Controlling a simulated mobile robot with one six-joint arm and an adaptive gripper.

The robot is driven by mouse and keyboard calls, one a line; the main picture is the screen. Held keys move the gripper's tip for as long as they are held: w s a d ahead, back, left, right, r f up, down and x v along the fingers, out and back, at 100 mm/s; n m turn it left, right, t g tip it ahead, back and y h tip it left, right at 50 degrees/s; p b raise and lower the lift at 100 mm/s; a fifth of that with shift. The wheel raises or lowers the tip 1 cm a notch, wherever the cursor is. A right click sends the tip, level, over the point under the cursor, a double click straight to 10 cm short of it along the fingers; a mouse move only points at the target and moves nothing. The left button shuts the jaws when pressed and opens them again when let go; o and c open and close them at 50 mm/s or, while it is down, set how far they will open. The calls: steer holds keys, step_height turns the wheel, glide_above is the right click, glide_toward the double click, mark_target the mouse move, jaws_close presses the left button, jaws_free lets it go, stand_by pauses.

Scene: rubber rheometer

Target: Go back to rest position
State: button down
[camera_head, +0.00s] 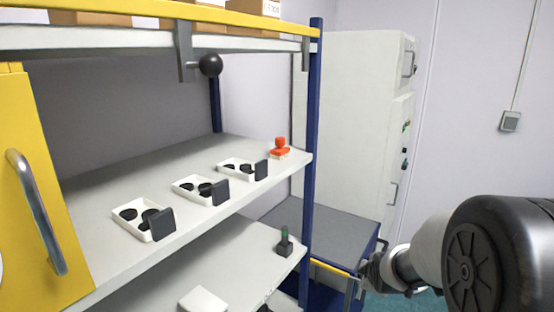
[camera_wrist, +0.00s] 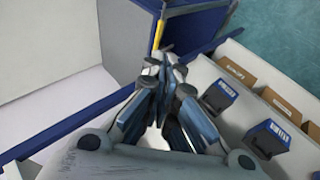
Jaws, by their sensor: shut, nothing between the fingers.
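My gripper (camera_wrist: 170,65) fills the middle of the wrist view, with its fingers together and nothing between them. In the head view my arm reaches in from the right edge, and my gripper (camera_head: 362,278) shows small and partly hidden at its end. It is beside a low grey-topped blue unit (camera_head: 335,235), close to its yellow front edge. I cannot tell whether it touches that edge.
A shelf (camera_head: 105,195) with a blue post (camera_head: 313,120) stands left of my gripper. It bears several white trays (camera_head: 128,231) with black discs and a red object (camera_head: 280,147). A tall white cabinet (camera_head: 350,130) stands behind. Boxes (camera_wrist: 235,72) in a rack lie right in the wrist view.

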steer(key=s+a+r+m+g, duration=0.1)
steer(key=s+a+r+m, duration=0.2)
steer(key=s, duration=0.8)
steer(key=s+a+r+m+g+y, duration=0.1)
steer(key=s+a+r+m, duration=0.2)
steer(key=s, duration=0.9)
steer(key=s+a+r+m+g, duration=0.2)
steer(key=s+m, duration=0.4)
steer(key=s, duration=0.6)
step_height(320, 180, up, 2)
steer(key=shift+a+y, duration=0.3)
steer(key=shift+a, duration=0.6)
